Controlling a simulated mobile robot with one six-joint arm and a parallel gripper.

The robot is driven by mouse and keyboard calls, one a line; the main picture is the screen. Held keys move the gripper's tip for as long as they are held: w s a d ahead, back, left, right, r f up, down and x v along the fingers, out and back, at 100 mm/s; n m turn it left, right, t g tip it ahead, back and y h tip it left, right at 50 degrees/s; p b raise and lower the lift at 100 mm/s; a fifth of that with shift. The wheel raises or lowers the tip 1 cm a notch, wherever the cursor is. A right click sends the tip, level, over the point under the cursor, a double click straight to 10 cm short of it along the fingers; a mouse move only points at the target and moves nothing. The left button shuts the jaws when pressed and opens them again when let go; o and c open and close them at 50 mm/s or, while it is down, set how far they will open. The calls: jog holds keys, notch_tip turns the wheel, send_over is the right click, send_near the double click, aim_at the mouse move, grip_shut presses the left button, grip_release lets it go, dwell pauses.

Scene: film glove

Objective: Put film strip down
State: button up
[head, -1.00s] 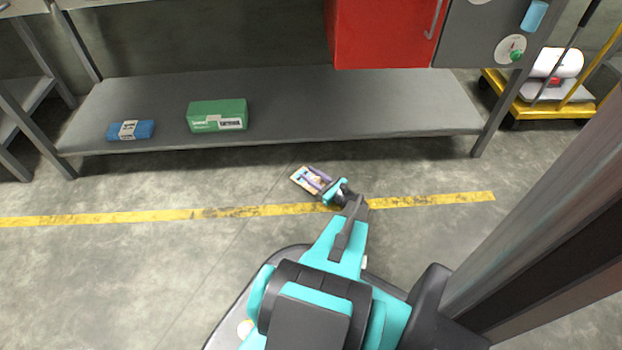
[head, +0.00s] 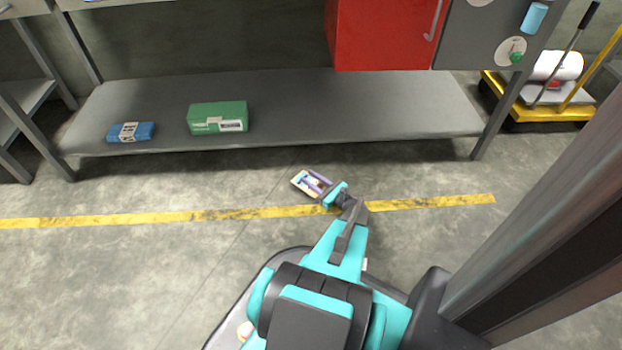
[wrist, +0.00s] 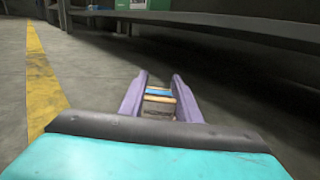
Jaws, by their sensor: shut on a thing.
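The film strip (head: 301,185) is a small flat piece with pale, orange and blue parts. In the head view it is at the end of my arm, over the floor between the yellow line and the low shelf. My gripper (head: 314,180) has purple fingers and is shut on the film strip. In the wrist view the strip (wrist: 158,95) shows between the two fingers (wrist: 157,92), with light and blue bands. The fingers hide part of it. I cannot tell whether it touches the floor.
A low grey shelf (head: 300,105) runs across the back, holding a blue pack (head: 131,132) and a green box (head: 217,117). Its right part is bare. A red cabinet (head: 380,35) hangs above. A yellow cart (head: 540,108) stands at right. The floor around the gripper is clear.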

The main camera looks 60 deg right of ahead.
jog(key=shift+f, duration=0.8)
jog(key=o, duration=0.9)
jog(key=shift+o, duration=0.6)
jog(key=shift+w+f, duration=0.1)
jog(key=shift+f, duration=0.1)
jog(key=shift+r, duration=0.55)
jog(key=s+p, duration=0.1)
jog(key=s, duration=0.3)
jog(key=s+a+p, duration=0.1)
jog(key=s, duration=0.3)
jog(key=s+a+p, duration=0.1)
jog(key=s+p, duration=0.1)
jog(key=s, duration=0.2)
jog(key=shift+r, duration=0.4)
